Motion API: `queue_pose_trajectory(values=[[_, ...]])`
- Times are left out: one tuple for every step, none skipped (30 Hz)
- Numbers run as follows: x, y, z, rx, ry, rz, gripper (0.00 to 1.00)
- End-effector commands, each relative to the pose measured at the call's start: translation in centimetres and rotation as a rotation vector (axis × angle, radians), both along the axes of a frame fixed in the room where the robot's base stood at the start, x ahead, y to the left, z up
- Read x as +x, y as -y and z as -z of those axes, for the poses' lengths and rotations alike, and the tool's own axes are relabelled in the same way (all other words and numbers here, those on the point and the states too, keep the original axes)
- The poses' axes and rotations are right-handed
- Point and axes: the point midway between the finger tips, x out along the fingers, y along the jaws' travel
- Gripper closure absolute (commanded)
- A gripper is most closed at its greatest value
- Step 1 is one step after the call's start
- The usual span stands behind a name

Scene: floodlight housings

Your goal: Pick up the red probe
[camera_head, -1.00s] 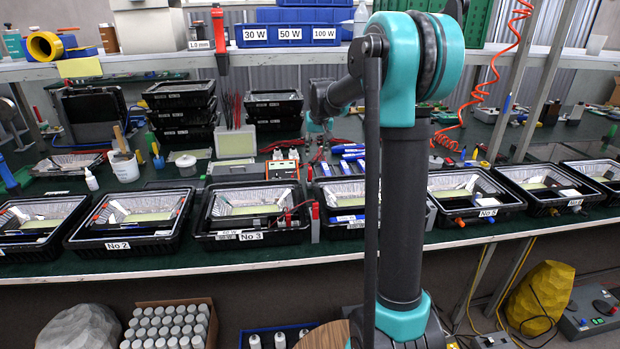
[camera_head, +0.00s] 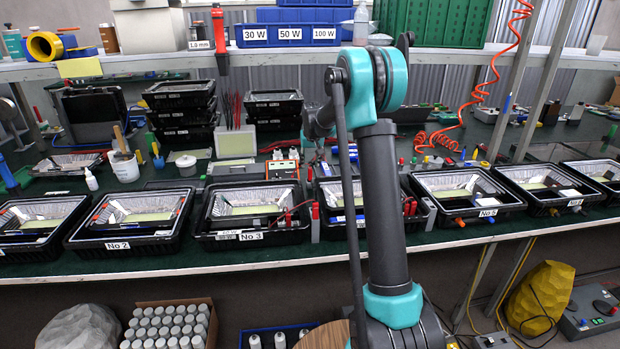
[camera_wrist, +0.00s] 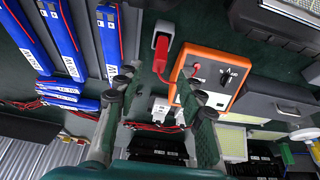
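In the wrist view, a red probe (camera_wrist: 161,50) stands in a grey holder (camera_wrist: 163,28) beside an orange multimeter (camera_wrist: 213,78). A red cable runs from its area. My gripper (camera_wrist: 157,82) is open and empty, its two fingers apart, with the probe beyond the gap between the fingertips. In the head view, a small red probe (camera_head: 309,173) shows just right of the orange multimeter (camera_head: 283,166). My gripper is over that area there, small and partly hidden by my arm. Other red probes (camera_head: 315,210) stand by the No 3 housing.
Blue labelled packs (camera_wrist: 65,42) lie left of the gripper in the wrist view. Black housings, such as No 3 (camera_head: 203,237) and No 2 (camera_head: 76,240), line the table's front edge. Stacked black housings (camera_head: 182,113) stand behind. A shelf with blue bins (camera_head: 290,34) runs above.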

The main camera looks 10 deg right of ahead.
Motion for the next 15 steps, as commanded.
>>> queue_pose_trajectory(values=[[0.1, 0.0, 0.3, 0.000, 0.000, 0.000, 0.61], [0.2, 0.0, 0.4, 0.000, 0.000, 0.000, 0.61], [0.2, 0.0, 0.5, 0.000, 0.000, 0.000, 0.61], [0.2, 0.0, 0.6, 0.000, 0.000, 0.000, 0.61], [0.3, 0.0, 0.8, 0.000, 0.000, 0.000, 0.61], [0.3, 0.0, 1.0, 0.000, 0.000, 0.000, 0.61], [0.4, 0.0, 1.2, 0.000, 0.000, 0.000, 0.61], [0.5, 0.0, 1.5, 0.000, 0.000, 0.000, 0.61], [0.6, 0.1, 2.0, 0.000, 0.000, 0.000, 0.61], [0.7, 0.1, 2.4, 0.000, 0.000, 0.000, 0.61], [0.9, 0.1, 2.8, 0.000, 0.000, 0.000, 0.61], [1.0, 0.1, 3.4, 0.000, 0.000, 0.000, 0.61], [1.2, 0.1, 3.8, 0.000, 0.000, 0.000, 0.61], [1.4, 0.1, 4.2, 0.000, 0.000, 0.000, 0.61], [1.6, 0.1, 4.7, 0.000, 0.000, 0.000, 0.61]])
